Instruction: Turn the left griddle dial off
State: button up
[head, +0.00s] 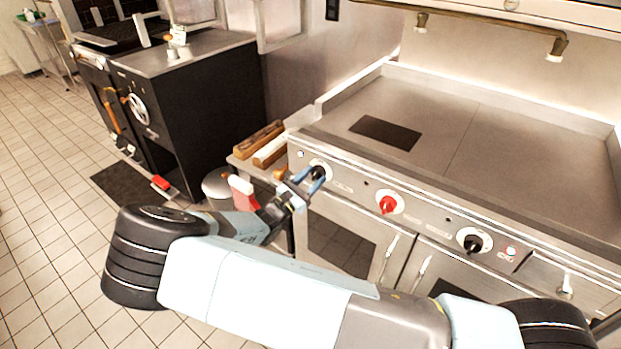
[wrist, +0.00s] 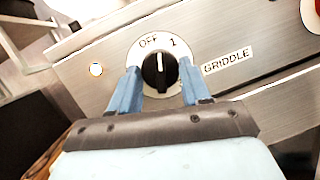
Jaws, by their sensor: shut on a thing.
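The left griddle dial (wrist: 159,72) is a black knob on a white round plate marked OFF and 1, beside a GRIDDLE label (wrist: 227,61). Its white pointer line stands between OFF and 1 in the wrist view. My gripper (wrist: 160,84) has its two blue fingers on either side of the knob and is shut on it. In the head view, my gripper (head: 304,183) reaches the left end of the griddle's front panel, where it partly hides the dial (head: 319,165). A small lamp (wrist: 96,70) left of the dial looks lit.
A red dial (head: 388,204) and another black dial (head: 474,241) sit further right on the same panel. The griddle plate (head: 510,150) lies above. A shelf with wooden-looking blocks (head: 262,140) is at the left. Tiled floor (head: 50,230) is clear at the far left.

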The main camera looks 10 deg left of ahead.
jog(key=n, duration=0.2)
jog(key=n+t+y, duration=0.1)
jog(key=n, duration=0.1)
jog(key=shift+s+d+f+n, duration=0.1)
jog(key=shift+f+n, duration=0.05)
jog(key=shift+n, duration=0.25)
jog(key=shift+n+t+y, duration=0.3)
jog(key=shift+n+y, duration=0.3)
jog(key=o, duration=1)
jog(key=shift+o, duration=0.2)
jog(key=v, duration=1.3)
jog(key=shift+s, duration=0.3)
